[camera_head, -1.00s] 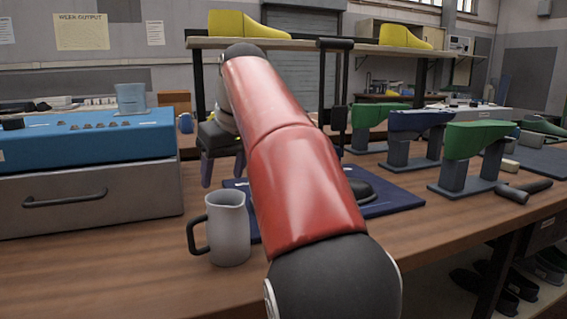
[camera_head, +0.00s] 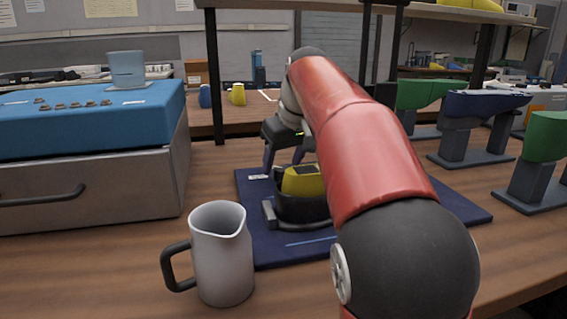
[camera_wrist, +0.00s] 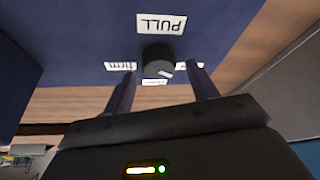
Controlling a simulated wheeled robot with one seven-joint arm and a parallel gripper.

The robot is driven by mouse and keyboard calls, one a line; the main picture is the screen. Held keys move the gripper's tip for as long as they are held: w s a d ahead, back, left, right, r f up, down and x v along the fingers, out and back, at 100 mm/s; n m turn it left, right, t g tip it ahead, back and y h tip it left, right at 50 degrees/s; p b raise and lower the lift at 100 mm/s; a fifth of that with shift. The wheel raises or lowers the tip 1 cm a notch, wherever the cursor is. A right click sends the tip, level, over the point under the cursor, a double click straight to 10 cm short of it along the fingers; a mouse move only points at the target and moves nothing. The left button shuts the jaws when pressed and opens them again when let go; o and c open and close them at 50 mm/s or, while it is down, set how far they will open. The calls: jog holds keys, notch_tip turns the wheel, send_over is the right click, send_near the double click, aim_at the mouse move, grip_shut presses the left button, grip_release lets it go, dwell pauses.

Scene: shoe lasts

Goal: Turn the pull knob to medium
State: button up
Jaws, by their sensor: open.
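The pull knob (camera_wrist: 157,62) is a small dark round knob with a white pointer mark, on a dark blue surface. In the wrist view a PULL label (camera_wrist: 161,23), seen upside down, lies beyond it. Small white labels lie to its left, right and near side, too small to read surely. The pointer slants toward the lower right in that view. My gripper (camera_wrist: 163,84) is open and empty, with the knob just beyond and between its fingertips. In the head view my gripper (camera_head: 284,155) is over the back left of the blue mat (camera_head: 460,210); the knob cannot be made out there.
A grey pitcher (camera_head: 222,255) stands at the front left of the mat. A dark holder (camera_head: 300,210) with a yellow piece sits on the mat. A blue-topped box (camera_head: 85,120) is at left. Lasts on stands (camera_head: 470,130) are at right. A shelf rises behind.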

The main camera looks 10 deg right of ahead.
jog(key=shift+w+f, duration=0.2)
jog(key=shift+f, duration=0.3)
jog(key=shift+c, duration=0.2)
jog(key=c, duration=1)
jog(key=shift+o, duration=0.3)
jog(key=shift+a+m, duration=0.1)
jog(key=shift+m, duration=0.2)
jog(key=m+h, duration=0.2)
jog(key=m, duration=0.3)
jog(key=m+h, duration=0.1)
jog(key=m, duration=0.2)
jog(key=m+h, duration=0.1)
jog(key=m, duration=0.2)
jog(key=shift+g, duration=0.3)
